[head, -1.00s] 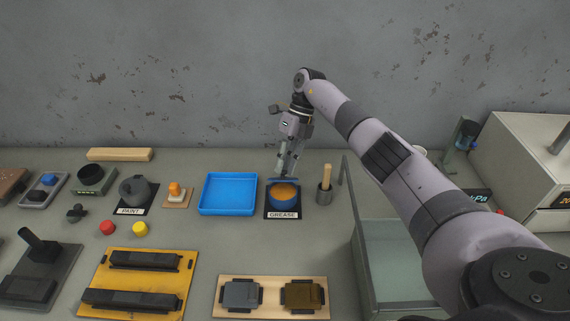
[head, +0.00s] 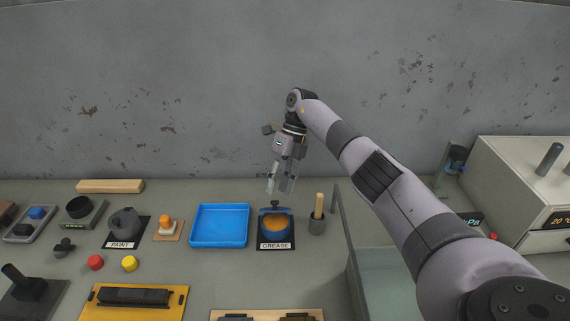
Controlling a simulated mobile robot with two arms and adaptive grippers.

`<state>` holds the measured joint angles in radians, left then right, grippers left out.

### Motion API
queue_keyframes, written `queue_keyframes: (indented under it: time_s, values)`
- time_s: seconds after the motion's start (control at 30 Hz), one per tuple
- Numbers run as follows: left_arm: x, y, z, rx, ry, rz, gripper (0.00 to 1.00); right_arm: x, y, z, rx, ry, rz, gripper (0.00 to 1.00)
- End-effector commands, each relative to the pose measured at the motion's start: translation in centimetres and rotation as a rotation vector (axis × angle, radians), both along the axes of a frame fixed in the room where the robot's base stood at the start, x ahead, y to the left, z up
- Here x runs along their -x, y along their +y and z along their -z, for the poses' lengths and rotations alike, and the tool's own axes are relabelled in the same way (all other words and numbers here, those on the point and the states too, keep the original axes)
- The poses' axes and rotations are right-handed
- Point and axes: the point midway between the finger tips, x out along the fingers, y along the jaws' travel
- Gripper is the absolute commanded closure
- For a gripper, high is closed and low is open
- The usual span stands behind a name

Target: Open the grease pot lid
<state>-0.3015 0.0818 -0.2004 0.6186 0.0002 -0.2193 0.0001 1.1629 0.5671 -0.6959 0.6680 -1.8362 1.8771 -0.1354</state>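The blue grease pot (head: 275,236) stands on a black mat with a GREASE label. Its orange grease (head: 275,223) shows from above, so the pot is open. The blue lid (head: 268,210) stands tipped up at the pot's back edge, with a dark knob (head: 275,204) on it. My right gripper (head: 280,191) is above and just behind the lid, pointing down. Its two fingers are apart with nothing between them, and it looks clear of the knob. My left gripper is not in view.
A blue tray (head: 220,242) lies left of the pot. A dark cup with a wooden handle (head: 317,223) stands close on the right, and a glass-sided tank (head: 385,275) is farther right. A paint pot (head: 124,222) is at left. The wall rises behind.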

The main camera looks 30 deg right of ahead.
Motion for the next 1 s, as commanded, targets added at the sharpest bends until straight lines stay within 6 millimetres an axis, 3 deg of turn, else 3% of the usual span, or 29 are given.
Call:
queue_keyframes:
  time_s: [0.1, 0.27, 0.6, 1.0]
  values:
    - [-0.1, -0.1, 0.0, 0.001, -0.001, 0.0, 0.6, -0.7, -1.3, -2.8, 0.001, -0.004, 0.004, 0.61]
    - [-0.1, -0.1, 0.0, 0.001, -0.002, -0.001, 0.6, -1.3, -2.7, -5.8, 0.0, -0.002, 0.004, 0.61]
    - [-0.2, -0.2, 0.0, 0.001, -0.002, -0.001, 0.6, -1.6, -3.7, -7.7, 0.001, 0.0, 0.001, 0.61]
    - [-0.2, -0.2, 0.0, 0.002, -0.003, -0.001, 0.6, -1.6, -4.0, -8.0, 0.002, -0.001, 0.001, 0.61]
